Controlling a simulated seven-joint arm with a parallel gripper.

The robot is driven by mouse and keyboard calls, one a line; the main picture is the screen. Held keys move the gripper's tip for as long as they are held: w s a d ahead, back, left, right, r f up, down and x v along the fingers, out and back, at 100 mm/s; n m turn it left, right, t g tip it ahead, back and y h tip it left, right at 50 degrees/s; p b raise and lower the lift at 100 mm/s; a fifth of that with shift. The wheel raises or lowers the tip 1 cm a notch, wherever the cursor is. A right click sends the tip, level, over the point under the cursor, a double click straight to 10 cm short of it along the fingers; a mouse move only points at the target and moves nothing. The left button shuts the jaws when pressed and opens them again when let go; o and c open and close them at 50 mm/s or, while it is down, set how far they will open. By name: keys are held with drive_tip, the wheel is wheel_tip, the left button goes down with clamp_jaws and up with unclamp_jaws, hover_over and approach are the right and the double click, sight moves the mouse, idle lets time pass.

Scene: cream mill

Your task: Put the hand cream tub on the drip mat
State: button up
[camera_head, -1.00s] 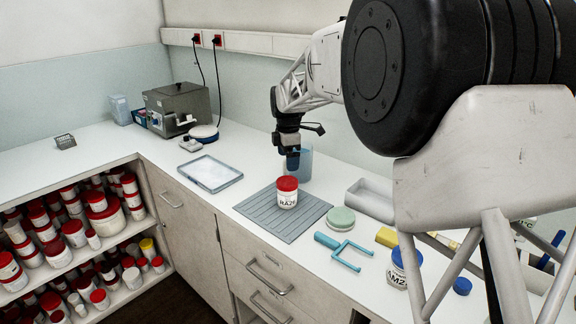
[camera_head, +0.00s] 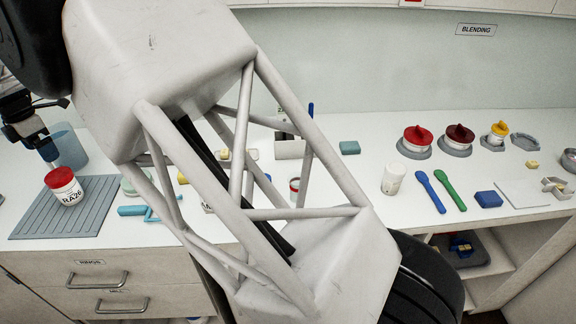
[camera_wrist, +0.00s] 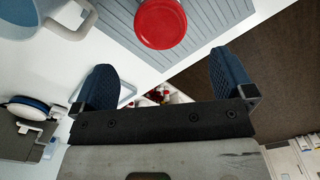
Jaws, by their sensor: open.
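A white tub with a red lid (camera_head: 63,187), labelled RA26, stands upright on the grey ribbed drip mat (camera_head: 95,212) at the left of the head view. Its lid also shows at the top of the wrist view (camera_wrist: 160,22), with part of the mat (camera_wrist: 112,14) beside it. I cannot read whether this tub is the hand cream. My gripper (camera_head: 47,152) is behind the tub in the head view, apart from it. The wrist view shows its two blue fingers (camera_wrist: 166,82) spread, with nothing between them.
A blue translucent beaker (camera_head: 72,150) stands close behind my gripper. A turquoise tool (camera_head: 132,211) lies right of the mat. My arm hides the counter's middle. Farther right are a white jar (camera_head: 393,179), spoons (camera_head: 430,190) and lidded pots (camera_head: 417,138).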

drive_tip(key=d+r+m, duration=0.4)
drive_tip(key=d, duration=1.1)
drive_tip(key=d+r+m+t, duration=0.1)
drive_tip(key=d+r+m, duration=0.35)
drive_tip(key=d, duration=1.05)
drive_tip(key=d+r+m, duration=0.4)
drive_tip(key=d+m, duration=0.1)
drive_tip(key=d, duration=0.9)
drive_tip(key=s+d+f+m+t, duration=0.1)
drive_tip(key=s+d+m, duration=0.4)
drive_tip(key=d, duration=0.5)
drive_tip(key=s+d+m, duration=0.3)
drive_tip(key=s+d, duration=0.5)
drive_tip(key=d, duration=0.3)
drive_tip(key=s+d+f+m, duration=0.3)
drive_tip(key=s+d+m, duration=0.1)
drive_tip(key=s, duration=0.4)
drive_tip(key=s+d+f+m, duration=0.4)
drive_tip(key=s+d, duration=0.3)
drive_tip(key=shift+s+t, duration=0.3)
drive_tip(key=shift+s, duration=0.1)
